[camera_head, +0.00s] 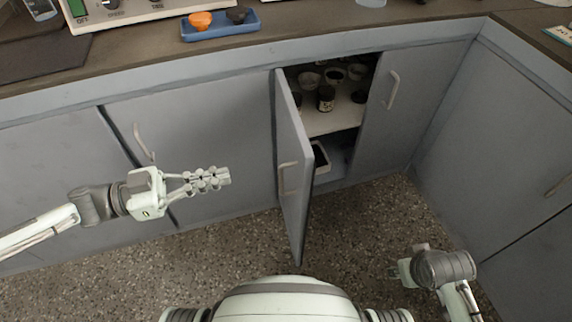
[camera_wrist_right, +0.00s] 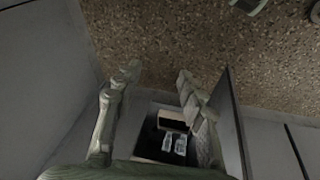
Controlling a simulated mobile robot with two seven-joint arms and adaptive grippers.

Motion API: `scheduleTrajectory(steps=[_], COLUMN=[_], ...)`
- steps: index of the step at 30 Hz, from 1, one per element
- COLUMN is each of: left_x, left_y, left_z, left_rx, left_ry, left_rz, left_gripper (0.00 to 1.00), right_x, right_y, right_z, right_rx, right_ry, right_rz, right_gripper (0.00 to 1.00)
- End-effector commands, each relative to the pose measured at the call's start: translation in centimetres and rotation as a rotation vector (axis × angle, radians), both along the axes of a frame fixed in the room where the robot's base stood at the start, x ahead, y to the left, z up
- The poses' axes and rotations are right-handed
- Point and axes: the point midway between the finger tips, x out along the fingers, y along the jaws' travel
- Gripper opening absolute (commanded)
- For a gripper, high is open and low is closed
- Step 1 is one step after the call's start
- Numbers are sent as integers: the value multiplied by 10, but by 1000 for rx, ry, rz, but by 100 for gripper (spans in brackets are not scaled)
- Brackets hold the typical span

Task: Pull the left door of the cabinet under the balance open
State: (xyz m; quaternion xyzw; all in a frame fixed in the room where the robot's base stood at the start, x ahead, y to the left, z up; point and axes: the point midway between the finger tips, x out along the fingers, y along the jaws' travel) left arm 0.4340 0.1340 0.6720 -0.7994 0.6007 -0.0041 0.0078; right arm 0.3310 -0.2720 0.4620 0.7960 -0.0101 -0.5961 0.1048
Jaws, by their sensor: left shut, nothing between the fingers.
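The cabinet's left door (camera_head: 293,170) stands open, swung out into the room from its hinge side on the left. Its handle (camera_head: 282,178) is on the face turned to the left. The cabinet's right door (camera_head: 385,115) is closed. My left gripper (camera_head: 222,177) is shut and empty, to the left of the open door and apart from it. My right gripper (camera_head: 398,271) is low over the floor, right of the door. In the right wrist view its fingers (camera_wrist_right: 158,75) are spread with nothing between them, and the door (camera_wrist_right: 232,120) shows beside them.
Inside the cabinet, jars (camera_head: 326,98) and bowls stand on a shelf (camera_head: 335,120); a tray (camera_head: 321,157) sits below. The speckled floor (camera_head: 240,255) is clear.

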Motion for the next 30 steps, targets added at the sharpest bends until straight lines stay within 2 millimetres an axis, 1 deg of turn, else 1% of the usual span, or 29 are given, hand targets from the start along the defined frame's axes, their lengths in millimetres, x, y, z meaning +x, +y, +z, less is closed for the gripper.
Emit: scheduleTrajectory(steps=[1,3,5,7,11,15,21,24,27,30], left_x=[-5,-9,-10,-8,-3,4,13,17,19,20], left_y=[4,4,1,-7,-30,-61,-100,-114,-124,-129], left_z=[1,2,2,3,4,5,5,4,3,3], left_rx=[1,-5,-7,-9,-12,-12,-12,-10,-9,-8], left_ry=[7,16,19,16,16,13,15,15,15,17], left_rz=[-28,-52,-60,-59,-59,-58,-57,-56,-55,-55], left_gripper=[0,0,0,0,0,0,0,0,0,0], right_x=[-1,-1,-1,-1,-1,-5,-6,-4,-1,1], right_y=[0,0,1,1,1,2,6,7,7,6], right_z=[-2,-2,-2,-2,-4,-14,-25,-28,-31,-32], right_rx=[1,1,1,2,6,11,23,26,26,27], right_ry=[4,6,5,4,3,18,24,19,19,16], right_rz=[0,0,1,1,2,0,-2,0,0,0], right_gripper=[40,40,40,40,40,40,40,40,40,40])
